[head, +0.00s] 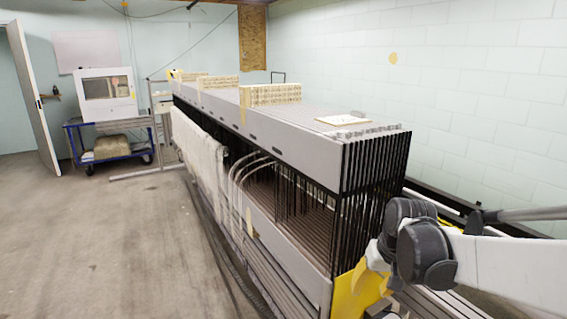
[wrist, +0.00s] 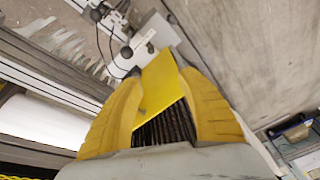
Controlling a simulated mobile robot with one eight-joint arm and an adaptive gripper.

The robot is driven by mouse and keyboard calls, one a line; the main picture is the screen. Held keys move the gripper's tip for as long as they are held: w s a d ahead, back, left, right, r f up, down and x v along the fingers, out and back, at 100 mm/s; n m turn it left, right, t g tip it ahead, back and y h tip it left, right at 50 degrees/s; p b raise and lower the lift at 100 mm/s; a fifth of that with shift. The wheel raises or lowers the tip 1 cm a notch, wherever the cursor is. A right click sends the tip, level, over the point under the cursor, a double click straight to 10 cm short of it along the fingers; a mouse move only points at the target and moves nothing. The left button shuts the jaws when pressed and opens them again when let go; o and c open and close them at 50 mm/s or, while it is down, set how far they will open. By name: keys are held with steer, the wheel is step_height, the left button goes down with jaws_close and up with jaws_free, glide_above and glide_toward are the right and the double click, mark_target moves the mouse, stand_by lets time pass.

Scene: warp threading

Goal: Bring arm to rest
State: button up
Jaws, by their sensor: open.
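My gripper (wrist: 160,77) shows in the wrist view with its two yellow fingers spread apart. A flat yellow piece (wrist: 160,82) and dark thin slats (wrist: 166,124) show between and beyond the fingers; I see no grip on them, and cannot tell how far off they are. In the head view my arm (head: 500,262) comes in from the right, near the close end of the long loom (head: 290,150). The gripper itself cannot be made out clearly there. A yellow panel (head: 352,292) is on the loom's near lower end, partly behind my arm.
Pale patterned blocks (head: 272,95) and a small flat board (head: 343,119) lie on the loom's top. A blue cart (head: 110,143) with a white machine (head: 105,95) stands at the back left. The floor (head: 95,230) left of the loom is open. A block wall is at right.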

steer(key=s+a+r+t, duration=0.1)
steer(key=s+r+t, duration=0.1)
steer(key=s, duration=0.7)
steer(key=s+a+r+t, duration=0.1)
steer(key=s+r+t, duration=0.1)
steer(key=s, duration=0.7)
steer(key=shift+s+r+n+h, duration=0.3)
steer(key=shift+r+h, duration=0.1)
steer(key=shift+r, duration=0.1)
steer(key=shift+a, duration=0.1)
stand_by(0.7)
